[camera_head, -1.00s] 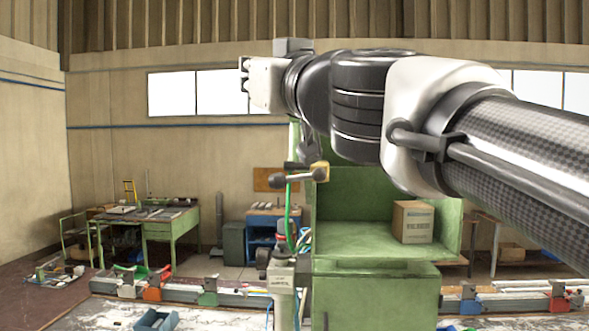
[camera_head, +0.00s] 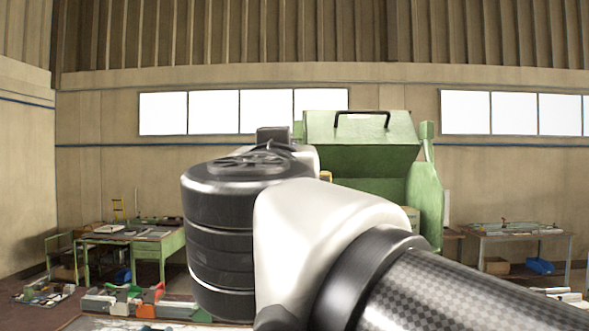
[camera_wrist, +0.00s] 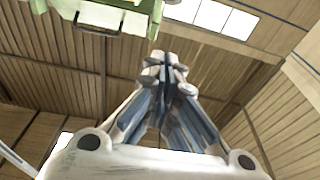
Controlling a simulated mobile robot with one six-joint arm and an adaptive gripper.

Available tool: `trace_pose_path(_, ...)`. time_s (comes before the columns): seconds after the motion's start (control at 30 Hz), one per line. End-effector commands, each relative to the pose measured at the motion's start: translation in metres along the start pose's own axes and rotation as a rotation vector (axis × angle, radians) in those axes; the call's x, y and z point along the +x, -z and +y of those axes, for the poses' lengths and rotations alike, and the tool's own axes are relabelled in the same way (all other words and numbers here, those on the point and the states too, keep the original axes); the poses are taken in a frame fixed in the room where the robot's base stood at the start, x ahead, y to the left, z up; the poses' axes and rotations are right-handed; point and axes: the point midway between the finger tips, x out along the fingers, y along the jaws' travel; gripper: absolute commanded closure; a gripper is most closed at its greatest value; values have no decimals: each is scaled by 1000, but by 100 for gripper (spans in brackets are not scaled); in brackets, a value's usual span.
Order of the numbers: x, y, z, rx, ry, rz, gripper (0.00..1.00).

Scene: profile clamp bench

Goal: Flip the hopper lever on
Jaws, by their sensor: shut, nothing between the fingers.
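The green hopper (camera_head: 428,195) stands behind my arm in the head view, with its panel (camera_head: 360,140) and black handle (camera_head: 362,114) showing at the top. A small yellow piece (camera_head: 325,175) shows beside my arm. The hopper lever is hidden behind my arm in the head view, and I cannot make it out in the wrist view. My gripper (camera_wrist: 165,62) is shut and empty in the wrist view, pointing up toward the ceiling. The hopper's green edge (camera_wrist: 140,14) is at the upper left there, apart from the fingers. The head view hides my gripper.
My arm fills the lower middle of the head view. A green workbench (camera_head: 140,240) stands at the left back and a grey table (camera_head: 520,235) at the right back. Clamps and profiles (camera_head: 150,303) lie on the near bench. The space above the arm is clear.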

Motion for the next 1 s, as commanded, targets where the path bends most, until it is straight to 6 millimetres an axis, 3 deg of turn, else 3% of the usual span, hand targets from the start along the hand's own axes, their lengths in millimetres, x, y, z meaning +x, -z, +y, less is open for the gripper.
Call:
trace_pose_path(0.27,22,0,1,-2,-3,0,100)
trace_pose_path(0.67,106,0,1,-2,-2,0,100)
trace_pose_path(0.8,92,-26,0,-1,2,0,100)
trace_pose_path(1.0,87,-37,0,1,1,1,100)
